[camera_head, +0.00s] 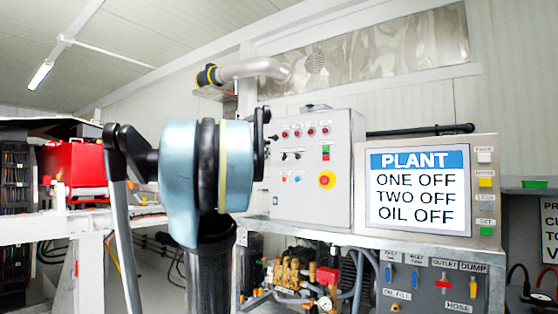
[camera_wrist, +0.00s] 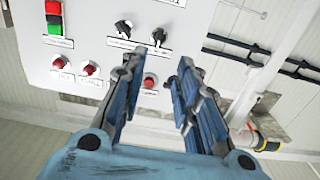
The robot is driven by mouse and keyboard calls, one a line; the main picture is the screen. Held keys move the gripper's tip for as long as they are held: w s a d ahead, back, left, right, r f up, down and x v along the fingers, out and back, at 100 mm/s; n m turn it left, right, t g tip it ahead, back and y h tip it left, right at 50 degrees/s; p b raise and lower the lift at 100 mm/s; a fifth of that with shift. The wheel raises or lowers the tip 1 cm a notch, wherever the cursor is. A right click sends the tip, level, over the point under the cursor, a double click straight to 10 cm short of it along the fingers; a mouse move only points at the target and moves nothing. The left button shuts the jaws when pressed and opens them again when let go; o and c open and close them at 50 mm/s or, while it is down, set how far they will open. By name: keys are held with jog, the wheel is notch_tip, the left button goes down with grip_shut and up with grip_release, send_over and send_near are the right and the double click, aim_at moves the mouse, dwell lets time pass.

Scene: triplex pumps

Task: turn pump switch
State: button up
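The grey control panel (camera_head: 345,165) stands behind my arm in the head view. It carries two small black pump switches (camera_head: 290,156) below a row of red lamps. I cannot tell whether the fingers touch the panel. The gripper is not clearly visible in the head view.
A screen (camera_head: 417,190) reads PLANT, ONE OFF, TWO OFF, OIL OFF. A yellow-and-red stop button (camera_head: 326,180) and green and red buttons (camera_wrist: 54,18) are on the panel. Pump pipework (camera_head: 290,273) sits below. A red box (camera_head: 72,165) stands left.

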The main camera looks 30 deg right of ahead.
aim_at(284, 157)
jog(key=x, duration=1.3)
jog(key=shift+d, duration=0.4)
grip_shut()
